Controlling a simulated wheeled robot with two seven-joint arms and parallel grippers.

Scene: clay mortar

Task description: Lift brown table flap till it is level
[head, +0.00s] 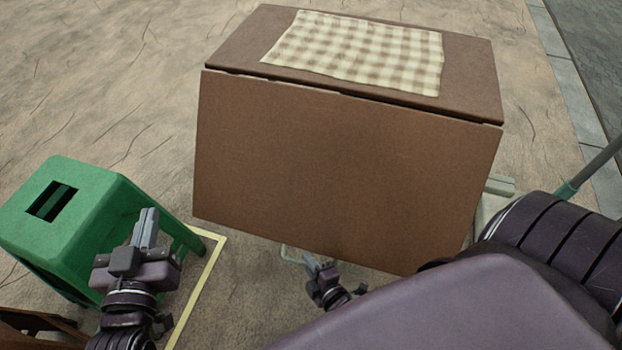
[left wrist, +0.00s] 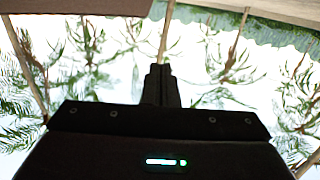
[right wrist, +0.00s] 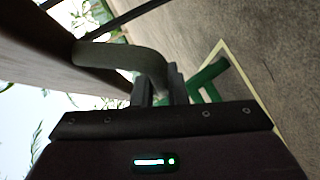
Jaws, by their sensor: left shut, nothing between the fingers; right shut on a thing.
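The brown table flap (head: 340,175) slopes down from the hinged front edge of the brown table top (head: 470,75), so it is not level. My right gripper (head: 312,262) is at the flap's lower edge, partly hidden by it. In the right wrist view its fingers (right wrist: 160,90) are shut on a curved grey bar (right wrist: 115,55) beside a brown board (right wrist: 35,50); I cannot tell whether the bar is fixed to the flap. My left gripper (head: 147,225) is shut and empty, apart from the flap, to its left; its fingers also show in the left wrist view (left wrist: 161,75).
A green stool (head: 75,205) stands at the left, close to my left gripper. A checked cloth (head: 355,50) lies on the table top. A pale yellow strip (head: 197,290) is on the floor between stool and flap. A grey-green pole (head: 590,165) stands at the right.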

